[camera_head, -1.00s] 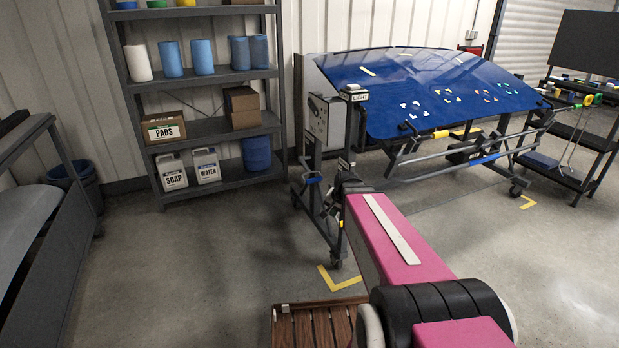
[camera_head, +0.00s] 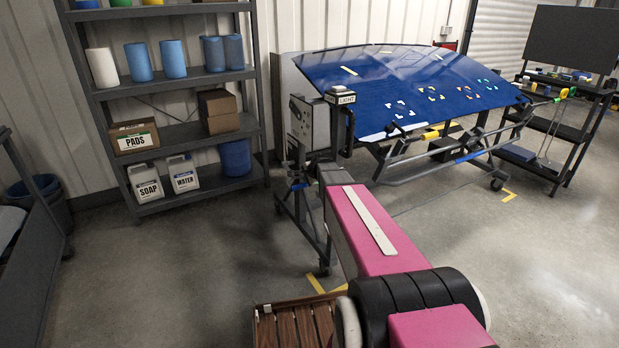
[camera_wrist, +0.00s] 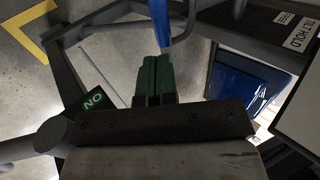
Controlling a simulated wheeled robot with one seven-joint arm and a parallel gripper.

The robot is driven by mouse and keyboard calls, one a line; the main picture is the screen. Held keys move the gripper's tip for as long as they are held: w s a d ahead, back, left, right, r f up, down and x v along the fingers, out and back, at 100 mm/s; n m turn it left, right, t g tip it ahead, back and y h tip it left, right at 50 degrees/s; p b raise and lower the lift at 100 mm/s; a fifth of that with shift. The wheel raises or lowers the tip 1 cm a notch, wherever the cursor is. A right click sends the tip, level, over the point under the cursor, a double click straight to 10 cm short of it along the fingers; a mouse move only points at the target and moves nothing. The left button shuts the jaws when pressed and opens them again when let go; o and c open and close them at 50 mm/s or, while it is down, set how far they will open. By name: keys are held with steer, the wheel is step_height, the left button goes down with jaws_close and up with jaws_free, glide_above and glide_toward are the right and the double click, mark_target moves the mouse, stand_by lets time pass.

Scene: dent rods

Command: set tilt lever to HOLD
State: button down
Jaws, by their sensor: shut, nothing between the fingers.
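The tilt lever shows as a blue bar (camera_wrist: 160,22) at the top middle of the wrist view. A blue part at the stand's left side (camera_head: 297,187) in the head view looks like the same lever. My gripper (camera_wrist: 154,62) has its dark green fingers together, with nothing between them. The fingertips are right by the lower end of the blue bar; I cannot tell whether they touch it. In the head view my arm hides the gripper.
The stand bears a large blue panel (camera_head: 420,85). Dark frame bars surround the gripper, with a green "NO" label (camera_wrist: 93,101) at left. A shelf (camera_head: 185,135) stands at left, a wooden slatted piece (camera_head: 292,325) in front. Floor at right is open.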

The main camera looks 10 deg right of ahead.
steer(key=x, duration=0.8)
steer(key=shift+f, duration=0.1)
steer(key=shift+w+a+f, duration=0.1)
steer(key=shift+w+f, duration=0.1)
steer(key=shift+f, duration=0.7)
steer(key=shift+w+f, duration=0.2)
steer(key=shift+f, duration=0.65)
steer(key=shift+w+a+f, duration=0.1)
steer(key=shift+w+f, duration=0.1)
steer(key=shift+f, duration=0.7)
glide_toward(300, 186)
steer(key=s+f, duration=0.1)
steer(key=f, duration=0.1)
steer(key=shift+s+d+f, duration=0.2)
steer(key=shift+d+f, duration=0.05)
